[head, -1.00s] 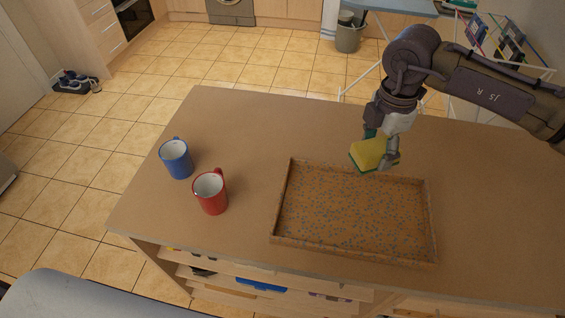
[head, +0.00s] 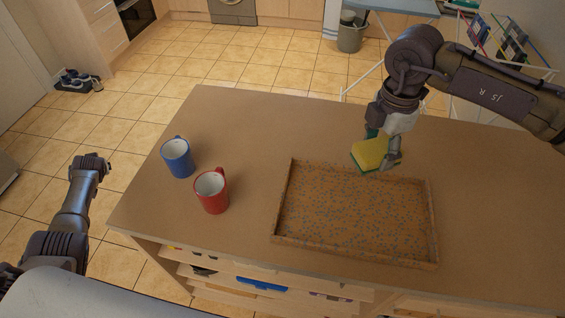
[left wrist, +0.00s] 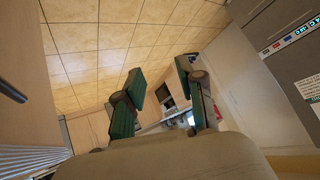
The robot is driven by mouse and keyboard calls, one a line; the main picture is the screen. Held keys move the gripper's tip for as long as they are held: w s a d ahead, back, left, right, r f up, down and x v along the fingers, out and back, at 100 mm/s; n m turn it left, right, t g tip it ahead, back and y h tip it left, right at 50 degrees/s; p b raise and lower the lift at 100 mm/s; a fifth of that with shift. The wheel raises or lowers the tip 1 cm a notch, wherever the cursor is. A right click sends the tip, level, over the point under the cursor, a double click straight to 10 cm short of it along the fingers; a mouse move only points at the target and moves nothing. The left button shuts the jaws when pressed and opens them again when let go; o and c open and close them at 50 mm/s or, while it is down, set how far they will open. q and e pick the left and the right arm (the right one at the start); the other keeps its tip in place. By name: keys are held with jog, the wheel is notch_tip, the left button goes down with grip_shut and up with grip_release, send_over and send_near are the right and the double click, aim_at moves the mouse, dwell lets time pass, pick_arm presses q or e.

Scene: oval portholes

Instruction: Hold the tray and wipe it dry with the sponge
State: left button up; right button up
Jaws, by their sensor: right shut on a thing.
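The brown tray (head: 355,213) lies flat on the counter and has bluish-grey specks all over its bottom. My right gripper (head: 383,150) is shut on the yellow and green sponge (head: 370,153). It holds the sponge at the tray's far edge; I cannot tell whether the sponge touches the rim. My left gripper (head: 93,165) is out to the left, over the floor and away from the counter. In the left wrist view its two green-padded fingers (left wrist: 160,100) stand apart with nothing between them.
A blue mug (head: 177,158) and a red mug (head: 211,191) stand on the counter (head: 240,125) left of the tray. Shelves with items are below the counter's front edge. The counter right of the tray is clear. A drying rack (head: 500,45) stands behind.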

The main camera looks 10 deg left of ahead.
pick_arm(q)
jog(key=w+d+r+n+t+h, duration=0.1)
jog(key=w+d+r+t+h, duration=0.15)
jog(key=w+d+r, duration=1.25)
jog(key=w+d+r+m+h, duration=0.1)
jog(key=w+d+r+h, duration=0.2)
jog(key=d+r, duration=0.55)
jog(key=w+d+r+m+h, duration=0.1)
jog(key=w+d+r+h, duration=0.1)
jog(key=d+r, duration=0.65)
jog(key=m+g, duration=0.6)
jog(key=g, duration=0.2)
send_over(283, 190)
notch_tip(283, 190, down, 15)
notch_tip(283, 190, down, 11)
jog(key=shift+f, duration=0.1)
